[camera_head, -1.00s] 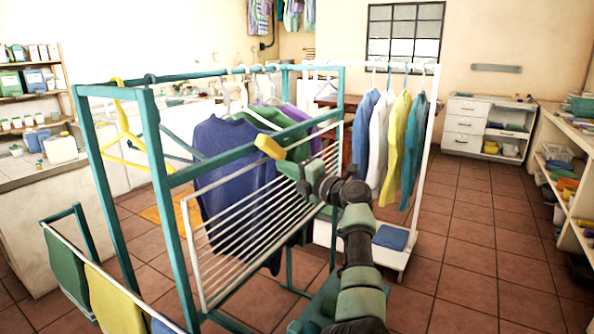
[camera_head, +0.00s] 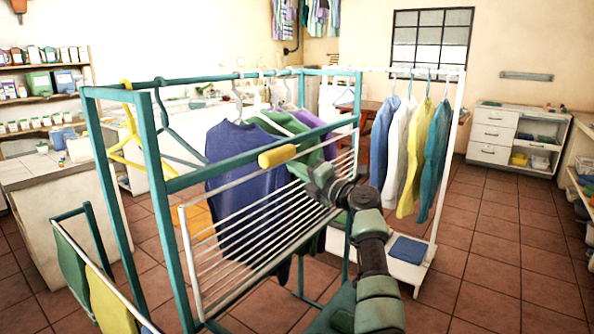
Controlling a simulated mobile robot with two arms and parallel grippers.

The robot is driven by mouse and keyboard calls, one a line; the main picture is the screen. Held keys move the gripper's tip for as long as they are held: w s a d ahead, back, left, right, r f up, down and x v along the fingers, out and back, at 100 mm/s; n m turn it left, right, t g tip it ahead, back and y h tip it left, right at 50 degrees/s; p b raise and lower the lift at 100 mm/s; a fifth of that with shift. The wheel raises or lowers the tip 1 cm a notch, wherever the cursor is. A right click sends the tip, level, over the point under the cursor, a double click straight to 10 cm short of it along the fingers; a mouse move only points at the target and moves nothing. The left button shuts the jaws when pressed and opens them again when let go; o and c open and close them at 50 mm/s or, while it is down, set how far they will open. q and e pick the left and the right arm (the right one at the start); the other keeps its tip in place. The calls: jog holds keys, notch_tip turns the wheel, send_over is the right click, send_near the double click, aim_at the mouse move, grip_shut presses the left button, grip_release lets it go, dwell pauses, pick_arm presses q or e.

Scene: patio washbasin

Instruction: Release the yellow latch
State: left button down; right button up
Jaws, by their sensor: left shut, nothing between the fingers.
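The yellow latch (camera_head: 277,156) is a short rounded bar on the front teal rail of the drying rack (camera_head: 155,180). It lies nearly along the rail, its right end slightly higher. Just below the rail, a white slatted panel (camera_head: 188,255) stands upright against the rack. My right gripper is out of view.
Clothes on hangers, including a dark blue sweater (camera_head: 235,180), hang behind the panel. A white rack with shirts (camera_head: 408,170) stands close at the right. Green and yellow cloths hang at lower left (camera_head: 108,305). Tiled floor (camera_head: 480,240) is open at right.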

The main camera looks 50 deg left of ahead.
pick_arm(q)
jog(key=shift+w+a, duration=0.1)
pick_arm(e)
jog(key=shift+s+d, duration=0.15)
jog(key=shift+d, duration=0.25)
pick_arm(q)
jog(key=d, duration=0.8)
jog(key=shift+w+f+b, duration=0.3)
jog(key=shift+f, duration=0.05)
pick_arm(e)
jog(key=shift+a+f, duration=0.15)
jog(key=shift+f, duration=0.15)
